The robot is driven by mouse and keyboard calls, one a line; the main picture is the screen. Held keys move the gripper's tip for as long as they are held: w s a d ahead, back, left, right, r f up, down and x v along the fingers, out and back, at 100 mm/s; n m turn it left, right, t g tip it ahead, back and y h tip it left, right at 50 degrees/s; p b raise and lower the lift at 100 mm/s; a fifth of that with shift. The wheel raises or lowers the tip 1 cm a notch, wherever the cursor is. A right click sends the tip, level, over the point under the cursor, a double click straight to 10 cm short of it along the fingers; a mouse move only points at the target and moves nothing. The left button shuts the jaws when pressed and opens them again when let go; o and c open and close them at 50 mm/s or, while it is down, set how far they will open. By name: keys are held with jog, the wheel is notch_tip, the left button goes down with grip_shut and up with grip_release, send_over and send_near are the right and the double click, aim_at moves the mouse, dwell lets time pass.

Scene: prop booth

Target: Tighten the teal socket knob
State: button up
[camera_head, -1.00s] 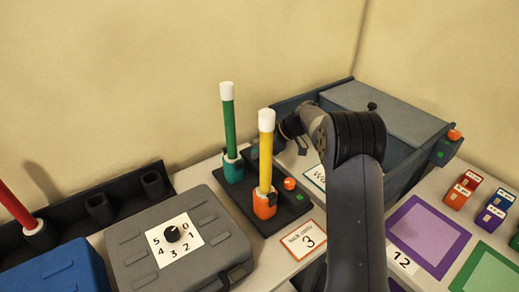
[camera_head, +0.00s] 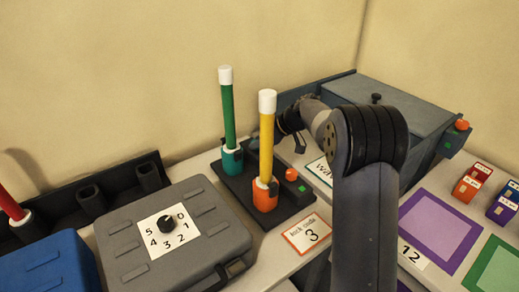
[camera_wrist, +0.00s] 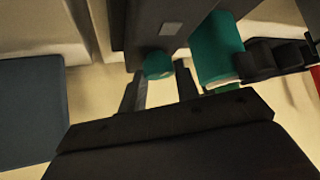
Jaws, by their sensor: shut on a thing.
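The teal socket (camera_head: 232,160) holds a green tube (camera_head: 228,110) with a white cap, upright on a dark base. In the wrist view the teal socket (camera_wrist: 215,50) is right of my gripper (camera_wrist: 160,80). The round teal knob (camera_wrist: 158,64) sits between my two fingertips, and my gripper is shut on it. In the head view my gripper (camera_head: 290,137) is low behind the yellow tube (camera_head: 266,140), and the teal knob is hidden there. The yellow tube stands in an orange socket (camera_head: 265,196) with its own orange knob (camera_head: 291,174).
A grey case with a number dial (camera_head: 167,223) and a blue case (camera_head: 45,268) are at the left. A blue-grey box (camera_head: 390,105) stands behind my arm. Purple (camera_head: 437,228) and green mats are at the right.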

jog(key=m+t+b, duration=0.1)
jog(key=m+h+b, duration=0.1)
jog(key=shift+s+a+f+m+t, duration=0.1)
jog(key=shift+s+f+m+t, duration=0.1)
jog(key=shift+m+t, duration=0.15)
jog(key=shift+a+r+m+t+h+b, duration=0.15)
jog(key=shift+m+t+h+b, duration=0.25)
jog(key=shift+m+t+h, duration=0.8)
jog(key=shift+m+g, duration=0.35)
jog(key=o, duration=1)
jog(key=shift+c, duration=0.2)
jog(key=v, duration=1.1)
